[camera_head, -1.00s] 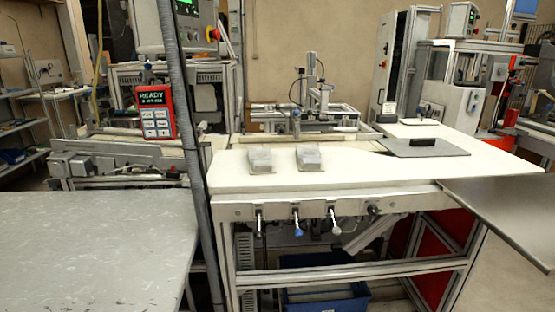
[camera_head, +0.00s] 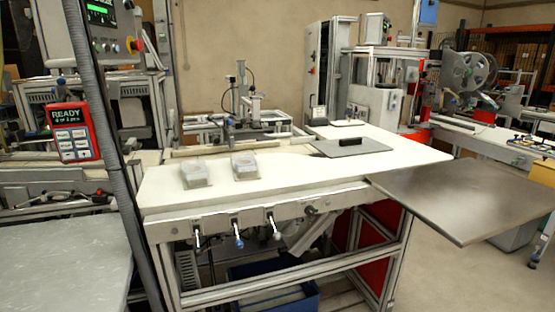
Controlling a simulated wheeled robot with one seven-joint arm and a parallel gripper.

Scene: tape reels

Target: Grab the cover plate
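The likely cover plate (camera_head: 372,149) is a flat grey plate with a black handle (camera_head: 351,141) on top. It lies on the right part of the white worktable (camera_head: 290,168), near the back. Its left edge is by a dark area in the tabletop that I cannot make out clearly. Nothing is touching its handle. My gripper is not in view.
Two clear plastic boxes (camera_head: 195,174) (camera_head: 244,166) stand on the left of the white table. A dark metal shelf (camera_head: 470,205) juts out at the table's right front. A grey table (camera_head: 70,262) is at lower left.

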